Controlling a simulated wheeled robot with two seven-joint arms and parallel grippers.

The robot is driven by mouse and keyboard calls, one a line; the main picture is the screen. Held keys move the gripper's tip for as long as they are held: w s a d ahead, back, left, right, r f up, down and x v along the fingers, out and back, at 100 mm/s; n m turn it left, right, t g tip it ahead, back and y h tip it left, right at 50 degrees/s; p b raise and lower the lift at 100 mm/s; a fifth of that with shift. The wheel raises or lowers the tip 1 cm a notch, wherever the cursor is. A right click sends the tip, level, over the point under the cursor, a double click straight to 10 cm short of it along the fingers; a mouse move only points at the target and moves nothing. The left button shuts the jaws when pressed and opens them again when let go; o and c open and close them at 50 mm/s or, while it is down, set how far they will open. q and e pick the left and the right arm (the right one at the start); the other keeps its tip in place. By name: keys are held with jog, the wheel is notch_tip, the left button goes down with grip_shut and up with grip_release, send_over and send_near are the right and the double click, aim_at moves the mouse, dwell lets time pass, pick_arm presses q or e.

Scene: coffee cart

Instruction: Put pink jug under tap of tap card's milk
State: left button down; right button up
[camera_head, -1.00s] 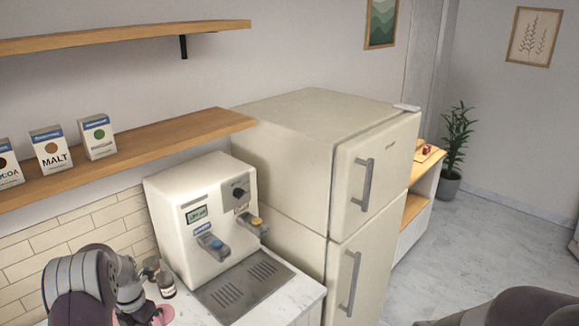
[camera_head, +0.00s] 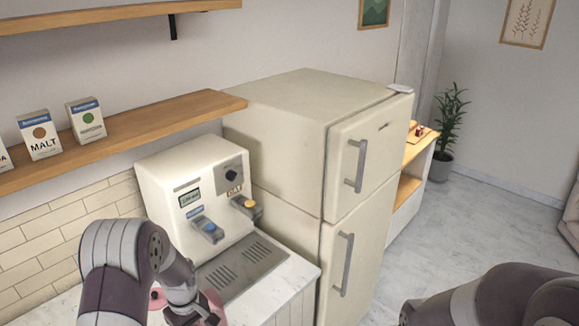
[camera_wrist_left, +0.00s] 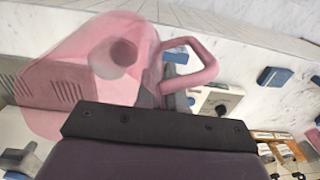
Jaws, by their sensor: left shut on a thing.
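The pink jug (camera_head: 213,307) shows at the bottom of the head view, partly hidden by my left arm, in front of the dispenser's near left corner. In the left wrist view the translucent jug (camera_wrist_left: 85,75) fills the upper left, its handle (camera_wrist_left: 200,62) at my fingers. My left gripper (camera_head: 188,312) is shut on the jug. The white dispenser (camera_head: 185,175) has a tap with a blue button (camera_head: 208,229) and a tap with a yellow button (camera_head: 246,206). A blue card (camera_head: 195,211) and a brownish card (camera_head: 234,191) sit above them; their words are too small to read. My right gripper is out of view.
The slotted drip tray (camera_head: 240,268) below the taps is bare. A cream fridge (camera_head: 290,150) stands close on the dispenser's right. A wooden shelf (camera_head: 150,130) with cartons (camera_head: 40,135) hangs above the counter. My right arm is at the lower right.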

pick_arm(q)
jog(key=s+d+m, duration=0.3)
jog(key=d+m, duration=0.2)
jog(key=m, duration=0.4)
notch_tip(320, 180, down, 13)
jog(key=b, duration=1.3)
jog(key=shift+f+m, duration=0.2)
jog(key=shift+m, duration=0.1)
jog(key=shift+s, duration=0.1)
